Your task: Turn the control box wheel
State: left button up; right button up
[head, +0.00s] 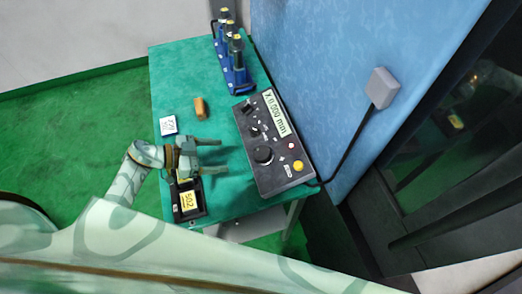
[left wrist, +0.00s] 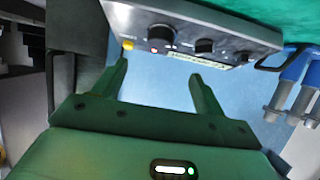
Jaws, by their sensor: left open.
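The control box (head: 275,145) is a dark grey panel on the green table, with a display reading X 0.000 mm, small knobs and a yellow button. Its wheel, a large black knob (head: 263,155), faces up in the head view. My left gripper (head: 221,156) is open and empty, to the left of the box, with its fingers pointing toward the wheel and apart from it. In the left wrist view the control box (left wrist: 220,35) crosses the top, with the wheel (left wrist: 160,36) above the gap between the open fingers (left wrist: 158,72). My right gripper is not in view.
A blue rack (head: 232,65) with several tools stands at the table's back. An orange-brown piece (head: 200,108), a white label block (head: 168,125) and a black box marked 502 (head: 188,200) lie on the table. A blue wall (head: 330,80) with a grey cabled box (head: 382,88) rises at right.

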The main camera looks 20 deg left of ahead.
aim_at(259, 154)
pick_arm(q)
jog(key=b+x, duration=0.1)
jog(key=x, duration=1.1)
jog(key=shift+f, duration=0.1)
jog(key=shift+b+x, duration=0.35)
jog(key=shift+x, duration=0.45)
jog(key=c, duration=1)
